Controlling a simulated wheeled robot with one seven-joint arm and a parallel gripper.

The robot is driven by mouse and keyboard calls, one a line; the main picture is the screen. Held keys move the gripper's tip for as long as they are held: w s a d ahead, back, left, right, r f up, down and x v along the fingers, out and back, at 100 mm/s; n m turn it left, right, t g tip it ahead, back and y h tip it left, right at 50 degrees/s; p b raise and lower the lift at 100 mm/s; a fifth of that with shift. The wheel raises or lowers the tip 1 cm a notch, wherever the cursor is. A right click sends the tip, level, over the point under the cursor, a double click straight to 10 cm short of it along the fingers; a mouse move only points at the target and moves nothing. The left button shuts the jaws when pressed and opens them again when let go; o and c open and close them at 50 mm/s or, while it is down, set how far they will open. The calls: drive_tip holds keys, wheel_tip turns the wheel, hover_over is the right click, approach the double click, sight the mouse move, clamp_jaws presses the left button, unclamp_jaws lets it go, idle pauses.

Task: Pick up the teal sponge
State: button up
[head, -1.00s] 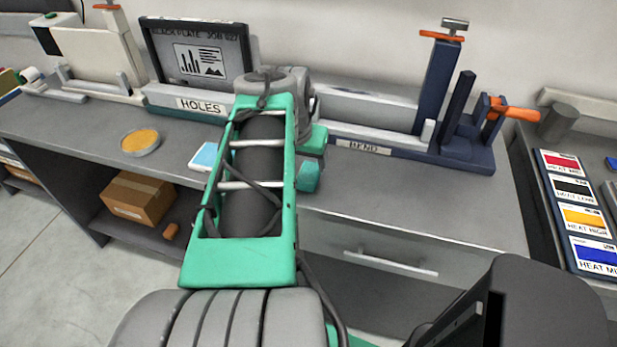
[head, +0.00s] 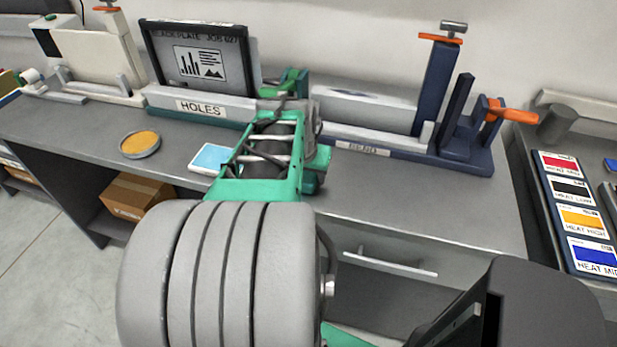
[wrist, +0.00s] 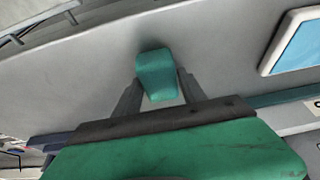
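The teal sponge (wrist: 157,72) shows in the wrist view between the fingertips of my gripper (wrist: 160,86). One finger lies along each side of it and both look pressed against it, so my gripper appears shut on the sponge. The sponge stands out over the grey table top; how high it is cannot be told. In the head view my arm hides the sponge and the fingertips.
A light blue tablet (head: 213,157) and a round tin with yellow filling (head: 140,144) lie on the table's left part. The HOLES machine (head: 200,105) and BEND machine (head: 440,155) stand along the back. The table top at front right is clear. A drawer handle (head: 390,264) juts out in front.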

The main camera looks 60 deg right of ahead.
drive_tip(key=c, duration=0.9)
